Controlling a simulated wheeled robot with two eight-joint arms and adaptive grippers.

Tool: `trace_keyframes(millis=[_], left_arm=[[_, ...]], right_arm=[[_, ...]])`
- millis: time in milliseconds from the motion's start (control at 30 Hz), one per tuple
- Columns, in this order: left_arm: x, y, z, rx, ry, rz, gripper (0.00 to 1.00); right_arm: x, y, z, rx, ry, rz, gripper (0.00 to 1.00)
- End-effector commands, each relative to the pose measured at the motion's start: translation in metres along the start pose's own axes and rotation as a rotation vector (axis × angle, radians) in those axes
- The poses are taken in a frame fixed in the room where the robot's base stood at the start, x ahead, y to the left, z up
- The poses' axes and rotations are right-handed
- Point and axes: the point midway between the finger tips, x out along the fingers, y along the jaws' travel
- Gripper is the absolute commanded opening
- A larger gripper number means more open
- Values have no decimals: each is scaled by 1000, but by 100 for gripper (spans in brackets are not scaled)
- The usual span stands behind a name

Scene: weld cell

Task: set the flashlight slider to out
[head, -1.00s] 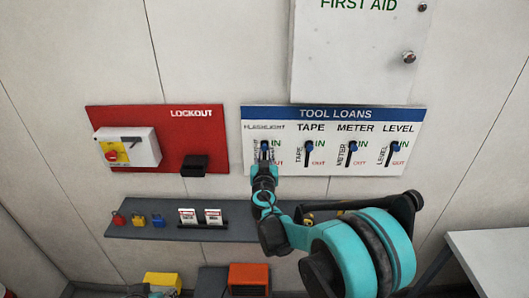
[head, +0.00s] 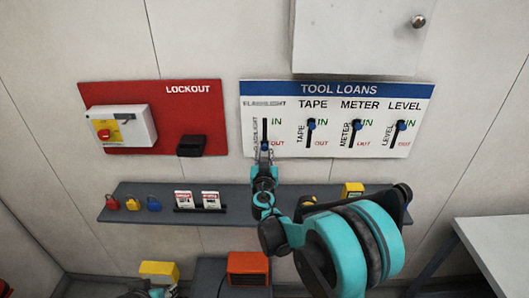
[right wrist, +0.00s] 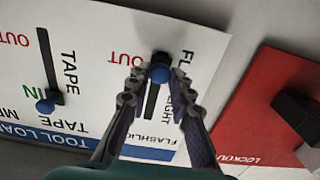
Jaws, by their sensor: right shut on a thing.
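The tool loans board (head: 420,88) is on the wall, with a flashlight slot (head: 264,128) at its left end. The flashlight slider's blue knob stands at the lower end of that slot, beside the red OUT. In the right wrist view the blue knob (right wrist: 159,74) sits at the OUT end, with the dark slot running away from it. My right gripper (head: 264,156) is shut on this knob, one finger on each side in the wrist view (right wrist: 158,82). A small part of my left arm shows at the bottom edge; its fingers cannot be made out.
The tape (head: 311,125), meter (head: 357,126) and level (head: 401,125) knobs stand near IN. A red lockout board (head: 190,115) is to the left. Below is a grey shelf (head: 170,213) with padlocks and tags. A white cabinet (head: 360,35) hangs above.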

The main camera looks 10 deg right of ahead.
Motion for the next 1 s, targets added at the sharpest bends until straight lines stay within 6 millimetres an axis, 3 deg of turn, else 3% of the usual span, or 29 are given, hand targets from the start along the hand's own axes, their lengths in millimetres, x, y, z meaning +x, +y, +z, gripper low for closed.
trace_keyframes(millis=[133,167,200,233,633,1000], left_arm=[[0,0,0,0,0,0,40],[0,0,0,0,0,0,40],[0,0,0,0,0,0,40],[0,0,0,0,0,0,40],[0,0,0,0,0,0,40],[0,0,0,0,0,0,40]], right_arm=[[-1,0,1,4,-2,-1,0],[-1,0,1,4,-2,-1,29],[-1,0,1,4,-2,-1,39],[-1,0,1,4,-1,-1,41],[-9,-1,0,2,-1,-2,41],[-85,-1,0,3,-1,-3,41]])
